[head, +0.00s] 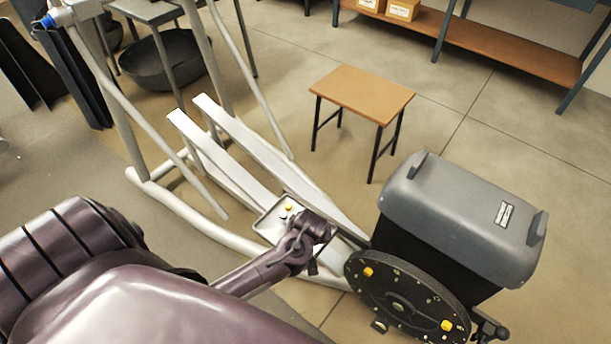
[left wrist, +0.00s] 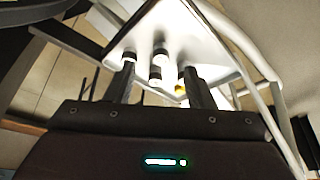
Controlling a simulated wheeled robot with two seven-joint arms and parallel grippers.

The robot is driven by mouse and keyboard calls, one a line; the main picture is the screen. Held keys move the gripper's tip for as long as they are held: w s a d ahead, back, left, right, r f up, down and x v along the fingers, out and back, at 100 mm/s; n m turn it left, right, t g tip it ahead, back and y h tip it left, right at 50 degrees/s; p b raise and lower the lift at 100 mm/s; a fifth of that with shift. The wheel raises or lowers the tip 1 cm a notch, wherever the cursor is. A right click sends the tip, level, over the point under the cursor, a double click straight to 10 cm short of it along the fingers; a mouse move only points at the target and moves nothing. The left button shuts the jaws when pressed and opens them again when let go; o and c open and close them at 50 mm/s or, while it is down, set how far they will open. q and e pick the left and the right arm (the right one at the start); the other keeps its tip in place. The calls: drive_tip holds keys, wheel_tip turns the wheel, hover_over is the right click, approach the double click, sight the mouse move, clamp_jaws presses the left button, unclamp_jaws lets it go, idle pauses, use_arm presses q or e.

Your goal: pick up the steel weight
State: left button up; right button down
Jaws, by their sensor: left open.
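A shallow light tray (head: 266,228) rests on the white rails of the machine. It holds small pieces, among them a yellow one (head: 288,208) and pale ones. In the left wrist view the tray (left wrist: 195,40) shows short cylinders with pale and dark bands. A cylinder that looks like the steel weight (left wrist: 160,57) appears between my left fingers, but I cannot tell for certain which one is steel. My left gripper (left wrist: 160,67) is open, its two dark fingers pointing at the tray. In the head view my left wrist covers part of the tray and hides the fingertips. My right gripper is not in view.
The white machine frame (head: 235,160) has long rails and slanting bars beside the tray. A black flywheel (head: 405,300) and grey housing (head: 460,215) stand at the right. A small wooden table (head: 362,92) stands behind, with open floor around it.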

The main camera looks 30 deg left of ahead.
use_arm(q)
drive_tip(key=shift+n, duration=0.6)
drive_tip(key=x, duration=0.2)
drive_tip(key=b+x, duration=0.1)
drive_tip(key=x, duration=0.2)
drive_tip(key=w+a+x, duration=0.1)
drive_tip(key=x, duration=0.1)
drive_tip(key=shift+w+a, duration=0.15)
drive_tip(key=shift+w, duration=0.05)
clamp_jaws()
